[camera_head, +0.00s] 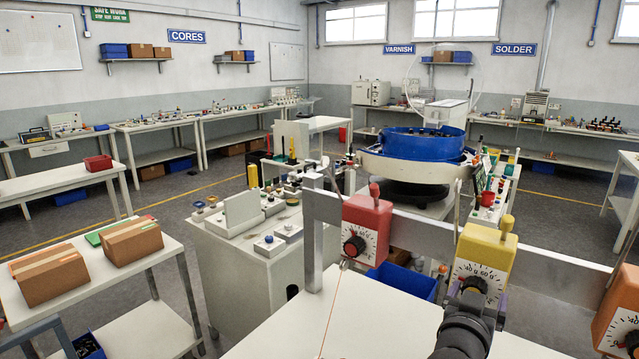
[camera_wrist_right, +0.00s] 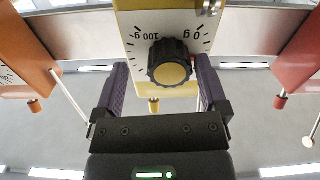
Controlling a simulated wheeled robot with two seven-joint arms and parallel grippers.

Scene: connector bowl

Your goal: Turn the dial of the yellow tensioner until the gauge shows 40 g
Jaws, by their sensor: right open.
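The yellow tensioner (camera_head: 488,250) hangs on a metal rail at the right of the head view. In the wrist view its body (camera_wrist_right: 135,25) is upside down, with a white scale marked 0 g and 100 g around a black knurled dial (camera_wrist_right: 170,62). My right gripper (camera_head: 480,298) is at the dial. In the wrist view the fingers of this gripper (camera_wrist_right: 163,75) stand open, one on each side of the dial, with gaps showing. A small reddish mark shows right of the dial; I cannot read the gauge value surely. My left gripper is not in view.
A red tensioner (camera_head: 367,228) and an orange tensioner (camera_head: 618,315) flank the yellow one on the same rail (camera_head: 425,240). A white worktop (camera_head: 350,325) lies below. A blue bowl feeder (camera_head: 410,143) stands behind the rail. Cardboard boxes (camera_head: 132,241) sit on a left table.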

